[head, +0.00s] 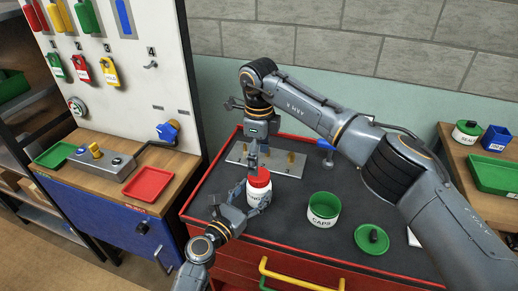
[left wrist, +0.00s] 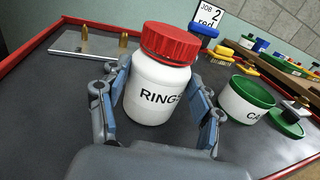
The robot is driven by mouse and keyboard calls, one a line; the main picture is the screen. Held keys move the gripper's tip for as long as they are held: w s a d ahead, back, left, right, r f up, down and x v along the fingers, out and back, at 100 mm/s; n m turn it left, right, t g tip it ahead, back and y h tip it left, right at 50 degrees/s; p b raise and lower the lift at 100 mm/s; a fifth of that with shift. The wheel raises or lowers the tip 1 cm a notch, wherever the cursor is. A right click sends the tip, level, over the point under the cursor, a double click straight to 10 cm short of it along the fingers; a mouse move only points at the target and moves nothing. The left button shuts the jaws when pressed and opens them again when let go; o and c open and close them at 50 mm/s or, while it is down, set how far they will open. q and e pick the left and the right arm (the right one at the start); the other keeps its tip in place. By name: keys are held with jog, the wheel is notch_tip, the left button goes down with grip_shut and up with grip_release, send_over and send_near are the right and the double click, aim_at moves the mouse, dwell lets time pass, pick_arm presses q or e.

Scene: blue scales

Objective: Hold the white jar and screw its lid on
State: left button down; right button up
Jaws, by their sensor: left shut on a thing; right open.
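The white jar (head: 257,193) stands upright on the dark mat of the red workbench, its label partly readable as "RING" in the left wrist view (left wrist: 155,97). Its red lid (head: 259,177) sits on the jar's mouth and also shows in the left wrist view (left wrist: 171,43); I cannot tell how tightly it is seated. My left gripper (head: 246,203) is shut on the jar's body, with a finger on each side (left wrist: 158,108). My right gripper (head: 254,163) is open, pointing down just above or behind the lid; its fingertips are hard to make out.
A metal plate with brass pegs (head: 285,163) lies behind the jar. A white-and-green "CAPS" jar (head: 322,212) and a green lid (head: 371,239) with a dark knob stand to the right. A wooden side bench with a red tray (head: 148,184) is at left.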

jog(key=shift+f, duration=2.7)
jog(key=shift+c, duration=0.5)
jog(key=c, duration=1.1)
jog(key=m, duration=0.5)
jog(key=o, duration=1.3)
jog(key=shift+c, duration=0.2)
jog(key=shift+r, duration=2.3)
